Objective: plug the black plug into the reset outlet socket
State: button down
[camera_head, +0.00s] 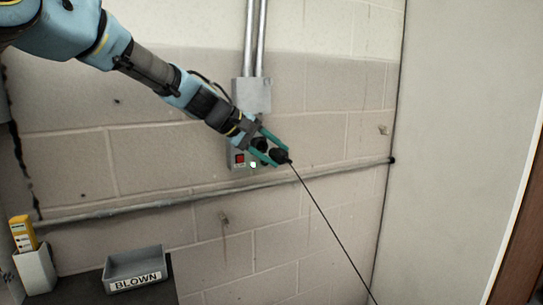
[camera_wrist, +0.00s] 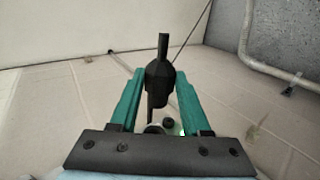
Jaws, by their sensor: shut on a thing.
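The black plug (camera_head: 279,156) is held between the green fingers of my gripper (camera_head: 272,147), with its thin black cord running down to the lower right. In the wrist view the plug (camera_wrist: 159,84) sits upright between the fingertips of my gripper (camera_wrist: 158,88). The outlet box (camera_head: 243,158) is on the block wall just behind and left of the gripper, with a red switch (camera_head: 239,159) and a small bright light (camera_head: 253,165). The gripper partly covers the box, and the socket face is mostly hidden. I cannot tell whether the plug touches it.
A grey box (camera_head: 252,95) with two vertical conduits (camera_head: 256,40) is above the outlet box. A pipe (camera_head: 150,206) runs along the wall below. A grey bin labelled BLOWN (camera_head: 135,270) and a white holder (camera_head: 35,270) with a yellow device (camera_head: 22,233) stand lower left.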

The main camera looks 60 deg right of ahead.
jog(key=shift+w+r, duration=0.1)
jog(key=shift+w+d+p, duration=0.5)
jog(key=shift+w+p, duration=0.1)
jog(key=shift+w, duration=0.25)
jog(key=shift+w+d+p, duration=0.45)
jog(key=shift+w+p, duration=0.2)
jog(key=shift+w, duration=0.2)
jog(key=shift+w+d+p, duration=0.5)
jog(key=shift+w+p, duration=0.1)
jog(key=shift+w, duration=0.25)
jog(key=shift+w+d+p, duration=0.4)
jog(key=shift+w+p, duration=0.2)
jog(key=shift+w, duration=0.15)
jog(key=shift+w+d+p, duration=0.4)
jog(key=shift+w+p, duration=0.15)
jog(key=shift+w, duration=0.15)
jog(key=shift+c, duration=1.4)
grip_release()
